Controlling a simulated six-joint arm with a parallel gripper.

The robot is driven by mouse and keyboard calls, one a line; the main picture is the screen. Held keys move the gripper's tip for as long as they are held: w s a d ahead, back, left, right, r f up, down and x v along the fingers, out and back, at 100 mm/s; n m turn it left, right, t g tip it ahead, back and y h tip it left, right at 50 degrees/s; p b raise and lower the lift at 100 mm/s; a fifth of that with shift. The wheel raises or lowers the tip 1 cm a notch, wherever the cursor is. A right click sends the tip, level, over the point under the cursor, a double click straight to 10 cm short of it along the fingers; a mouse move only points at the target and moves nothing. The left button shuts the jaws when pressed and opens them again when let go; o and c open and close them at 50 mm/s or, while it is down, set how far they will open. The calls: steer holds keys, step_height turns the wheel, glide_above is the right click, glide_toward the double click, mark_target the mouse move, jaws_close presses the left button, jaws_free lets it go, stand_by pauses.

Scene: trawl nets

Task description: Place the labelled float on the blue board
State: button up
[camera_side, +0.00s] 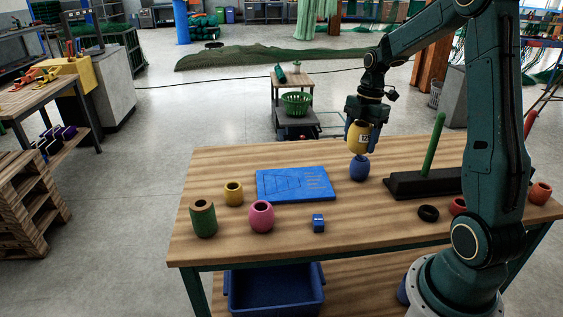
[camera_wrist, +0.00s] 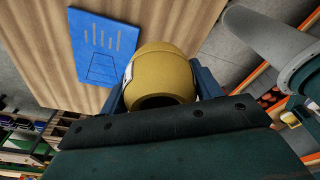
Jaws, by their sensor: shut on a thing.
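The labelled float is a yellow float with a white number label (camera_side: 357,138), held by my gripper (camera_side: 359,130) at the back right of the table. My gripper is shut on it. In the side view it appears directly above a blue float (camera_side: 359,168); I cannot tell whether the two touch. The yellow float also fills the middle of the wrist view (camera_wrist: 161,70), between the jaws. The blue board (camera_side: 296,184) lies flat on the table, to the left of my gripper, with printed lines and a drawn outline. It also shows at upper left in the wrist view (camera_wrist: 92,52).
Left of and in front of the board stand a small yellow float (camera_side: 233,194), a green float (camera_side: 203,220) and a pink float (camera_side: 261,217). A small blue block (camera_side: 318,223) sits in front. A dark base with a green post (camera_side: 432,150) and a black ring (camera_side: 428,213) are at right.

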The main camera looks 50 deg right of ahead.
steer(key=w+r+m, duration=0.1)
steer(key=w, duration=1)
steer(key=m, duration=0.1)
glide_above(292, 183)
steer(key=shift+d+r, duration=0.15)
steer(key=shift+d, duration=0.15)
step_height(292, 183, down, 20)
stand_by(0.5)
steer(key=o, duration=1)
